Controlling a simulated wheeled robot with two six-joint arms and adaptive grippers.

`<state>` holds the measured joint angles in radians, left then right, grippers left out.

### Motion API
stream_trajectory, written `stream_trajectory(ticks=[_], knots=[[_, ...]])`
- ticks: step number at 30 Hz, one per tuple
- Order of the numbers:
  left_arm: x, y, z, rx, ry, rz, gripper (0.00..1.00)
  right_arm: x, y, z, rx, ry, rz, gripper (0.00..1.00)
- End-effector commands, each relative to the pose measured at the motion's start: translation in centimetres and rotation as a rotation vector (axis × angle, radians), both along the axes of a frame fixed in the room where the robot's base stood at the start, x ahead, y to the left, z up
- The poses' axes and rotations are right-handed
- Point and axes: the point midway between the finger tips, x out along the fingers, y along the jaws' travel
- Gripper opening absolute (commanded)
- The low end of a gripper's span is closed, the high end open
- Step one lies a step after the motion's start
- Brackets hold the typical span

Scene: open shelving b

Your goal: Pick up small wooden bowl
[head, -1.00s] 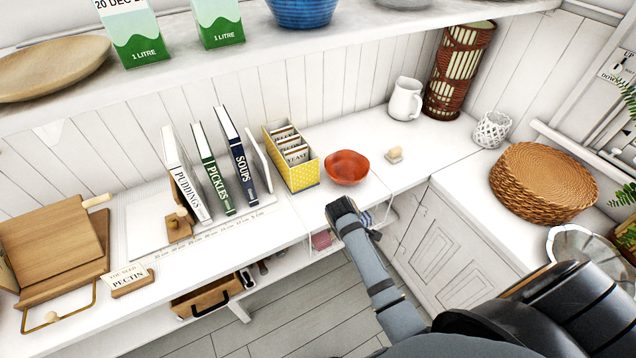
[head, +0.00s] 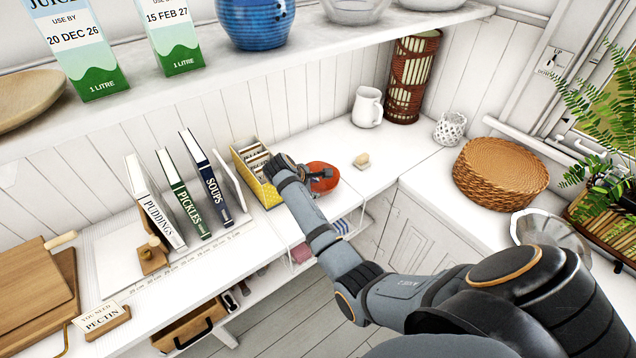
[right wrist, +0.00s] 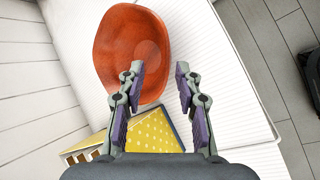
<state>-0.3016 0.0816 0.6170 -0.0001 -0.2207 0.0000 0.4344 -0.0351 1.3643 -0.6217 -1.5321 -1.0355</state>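The small wooden bowl (head: 326,178) is reddish-orange and sits on the white counter, partly hidden behind my right gripper in the head view. In the right wrist view the bowl (right wrist: 122,42) lies just beyond the fingers, toward the upper left. My right gripper (right wrist: 160,70) is open and empty, with its left fingertip overlapping the bowl's near right rim in the picture. I cannot tell whether it touches the bowl. In the head view my right gripper (head: 310,172) is above the counter at the bowl's left side. My left gripper is not in view.
A yellow spotted box of cards (head: 262,186) stands close left of the bowl. Upright books (head: 205,180) stand further left. A small wooden piece (head: 361,161) and a white jug (head: 367,107) are to the right. A shelf (head: 330,48) runs above.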

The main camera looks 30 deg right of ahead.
Motion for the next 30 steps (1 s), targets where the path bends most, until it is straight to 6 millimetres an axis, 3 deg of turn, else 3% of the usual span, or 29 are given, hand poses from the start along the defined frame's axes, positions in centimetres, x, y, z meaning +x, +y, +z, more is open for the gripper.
stream_trajectory(ticks=[6, 15, 22, 30], knots=[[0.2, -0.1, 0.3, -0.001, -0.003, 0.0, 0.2, 0.1, -0.5, -0.7, 0.001, 0.001, 0.0, 0.34], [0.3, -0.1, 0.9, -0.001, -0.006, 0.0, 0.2, 0.7, -2.8, -4.5, 0.0, 0.0, 0.0, 0.34], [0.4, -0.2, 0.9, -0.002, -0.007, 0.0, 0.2, 0.8, -2.9, -4.8, 0.003, -0.002, 0.001, 0.34], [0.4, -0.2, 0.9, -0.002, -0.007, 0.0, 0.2, 0.8, -2.9, -4.8, 0.003, -0.001, 0.0, 0.0]])
